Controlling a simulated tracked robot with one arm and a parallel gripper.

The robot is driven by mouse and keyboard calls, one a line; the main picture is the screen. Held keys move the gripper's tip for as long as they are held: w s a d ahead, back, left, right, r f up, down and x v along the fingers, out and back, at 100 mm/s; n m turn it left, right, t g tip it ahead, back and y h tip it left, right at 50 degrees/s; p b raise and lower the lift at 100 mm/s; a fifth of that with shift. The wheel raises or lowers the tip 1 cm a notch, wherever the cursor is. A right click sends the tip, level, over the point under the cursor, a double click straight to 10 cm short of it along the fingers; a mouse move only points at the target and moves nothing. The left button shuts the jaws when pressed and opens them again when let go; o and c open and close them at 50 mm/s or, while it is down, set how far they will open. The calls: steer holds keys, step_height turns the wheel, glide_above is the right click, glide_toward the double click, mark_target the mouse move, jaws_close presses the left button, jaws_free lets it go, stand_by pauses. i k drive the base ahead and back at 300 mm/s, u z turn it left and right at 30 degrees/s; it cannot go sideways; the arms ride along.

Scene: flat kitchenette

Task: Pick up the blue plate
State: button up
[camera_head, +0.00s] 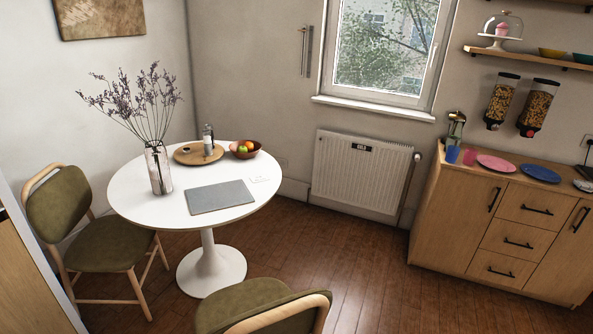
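The blue plate (540,174) lies flat on top of the wooden cabinet at the right of the view. A pink plate (496,164) lies just to its left, and a grey round item (583,185) lies to its right near the picture edge. My gripper does not show in this view. The cabinet is across the room, well away from the camera.
A white round table (130,200) stands at the left with a vase, tray, fruit bowl and grey mat. Green chairs (105,240) (265,308) stand beside and in front of it. Wooden floor (375,270) is clear before the cabinet (455,215). Cups and dispensers are near the plates.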

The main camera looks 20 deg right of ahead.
mark_target(540, 172)
steer(key=z, duration=0.15)
steer(key=i, duration=1.45)
steer(key=z, duration=1.75)
